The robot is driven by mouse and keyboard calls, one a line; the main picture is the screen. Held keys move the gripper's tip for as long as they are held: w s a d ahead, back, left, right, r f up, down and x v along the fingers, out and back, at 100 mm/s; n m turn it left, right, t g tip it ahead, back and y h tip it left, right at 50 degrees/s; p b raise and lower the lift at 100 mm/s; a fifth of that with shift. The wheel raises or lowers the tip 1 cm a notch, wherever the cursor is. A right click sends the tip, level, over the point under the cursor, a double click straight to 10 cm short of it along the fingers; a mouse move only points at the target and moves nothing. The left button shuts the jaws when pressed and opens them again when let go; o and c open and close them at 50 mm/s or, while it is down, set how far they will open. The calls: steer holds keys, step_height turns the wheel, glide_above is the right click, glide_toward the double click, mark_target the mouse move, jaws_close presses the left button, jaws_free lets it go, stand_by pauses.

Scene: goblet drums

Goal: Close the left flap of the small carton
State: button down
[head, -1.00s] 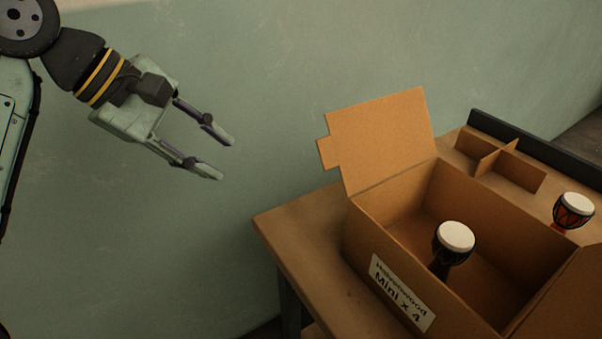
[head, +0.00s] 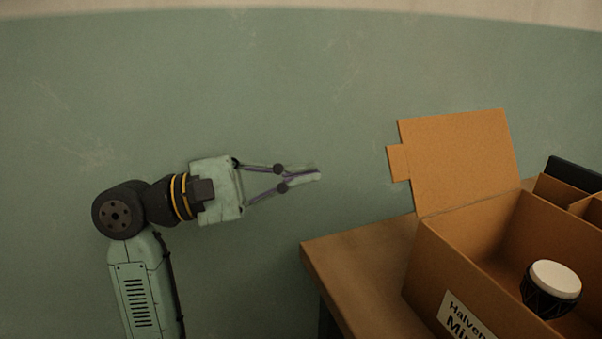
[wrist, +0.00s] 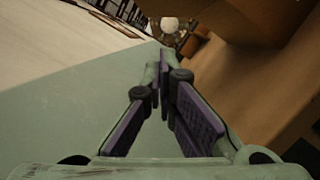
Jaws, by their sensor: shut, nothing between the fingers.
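The small carton (head: 470,262) stands open on the table at the right of the head view. Its left flap (head: 459,160) stands up, leaning a little outward, with a small tab (head: 397,163) on its left edge. My gripper (head: 318,173) is shut and empty, in the air left of the flap and apart from it. The fingers also show shut in the wrist view (wrist: 160,62). A drum (head: 552,289) with a white head stands inside the carton. The carton's right part lies outside the head view.
The table's left corner (head: 335,262) is bare beside the carton. A cardboard divider (head: 562,192) and a dark edge (head: 575,172) lie behind the carton at the right. The green wall (head: 250,90) is behind my arm, and the air between gripper and flap is clear.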

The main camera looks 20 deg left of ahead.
steer(key=d+r+p, duration=0.2)
steer(key=d+r, duration=0.1)
steer(key=d, duration=0.5)
steer(key=shift+d, duration=0.15)
